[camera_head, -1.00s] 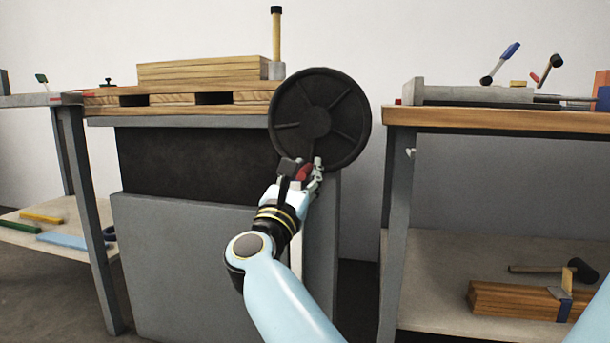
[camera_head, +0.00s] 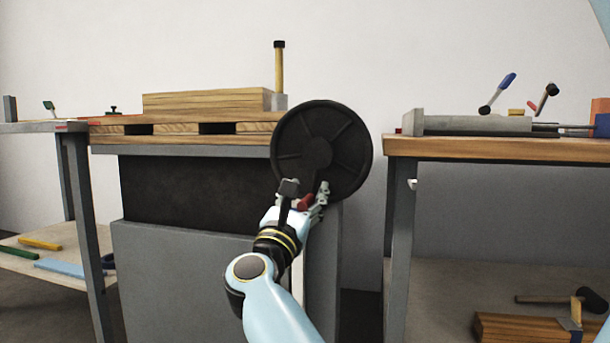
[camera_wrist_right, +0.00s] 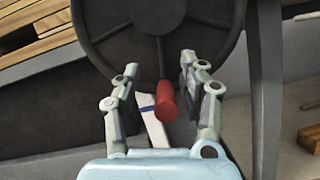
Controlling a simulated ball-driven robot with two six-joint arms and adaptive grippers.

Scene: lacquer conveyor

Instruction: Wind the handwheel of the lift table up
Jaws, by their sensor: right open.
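The handwheel (camera_head: 322,150) is a dark spoked disc at the right front of the lift table (camera_head: 190,270), a grey box with a dark upper panel. The wheel also fills the top of the right wrist view (camera_wrist_right: 158,35). Its red handle (camera_head: 306,202) sits low on the wheel. My right gripper (camera_head: 305,195) is open, with its fingers on either side of the red handle. In the right wrist view the handle (camera_wrist_right: 166,101) lies between the fingertips, nearer the right finger, with a gap on the left. My left gripper is not in view.
A wooden pallet (camera_head: 180,139) with boards (camera_head: 205,101) and an upright wooden-handled tool (camera_head: 279,68) sits on the lift table. A workbench (camera_head: 500,148) with tools stands right, another bench (camera_head: 40,127) left. Bare floor shows between the lift table and right bench.

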